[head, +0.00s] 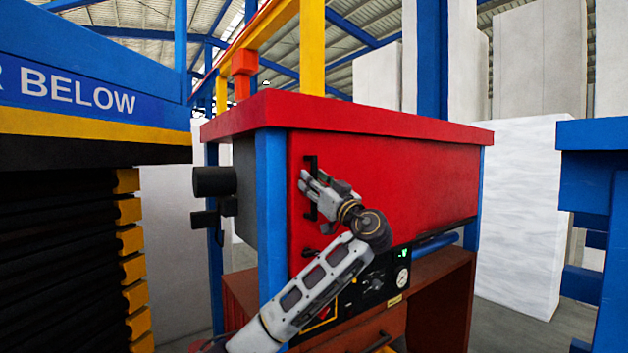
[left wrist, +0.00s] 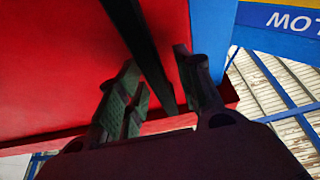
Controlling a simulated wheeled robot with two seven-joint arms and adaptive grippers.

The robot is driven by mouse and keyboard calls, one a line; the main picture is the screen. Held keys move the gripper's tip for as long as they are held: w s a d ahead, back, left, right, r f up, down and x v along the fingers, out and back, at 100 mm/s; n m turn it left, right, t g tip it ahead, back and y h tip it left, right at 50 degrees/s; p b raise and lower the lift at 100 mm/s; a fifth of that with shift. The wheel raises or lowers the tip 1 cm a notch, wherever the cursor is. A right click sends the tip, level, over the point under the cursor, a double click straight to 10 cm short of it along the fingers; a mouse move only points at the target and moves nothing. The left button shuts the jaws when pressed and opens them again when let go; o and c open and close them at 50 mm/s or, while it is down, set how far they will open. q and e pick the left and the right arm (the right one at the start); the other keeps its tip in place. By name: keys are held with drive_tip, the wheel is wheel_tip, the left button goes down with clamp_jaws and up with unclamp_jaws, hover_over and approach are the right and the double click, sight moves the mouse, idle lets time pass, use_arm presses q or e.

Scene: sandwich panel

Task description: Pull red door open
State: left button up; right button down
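The red door (head: 410,185) is a large flat panel under a red top and appears closed. A black upright bar handle (head: 311,165) is on its left side. My left gripper (head: 308,184) is at the handle and hides part of it. In the left wrist view, the handle (left wrist: 146,50) runs between the two spread fingers of my left gripper (left wrist: 157,58), with visible gaps beside it. The gripper looks open around the bar; contact cannot be told. The red door surface (left wrist: 60,60) fills the left of that view. My right gripper is not in view.
A blue post (head: 271,220) borders the door on the left. A control panel with a gauge (head: 402,277) is below the door. A black bellows structure (head: 60,240) stands at left, and a blue frame (head: 590,180) at right. Pale panels (head: 520,210) stand behind.

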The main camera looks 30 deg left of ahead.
use_arm(q)
drive_tip(key=shift+a, duration=0.1)
clamp_jaws()
idle(0.3)
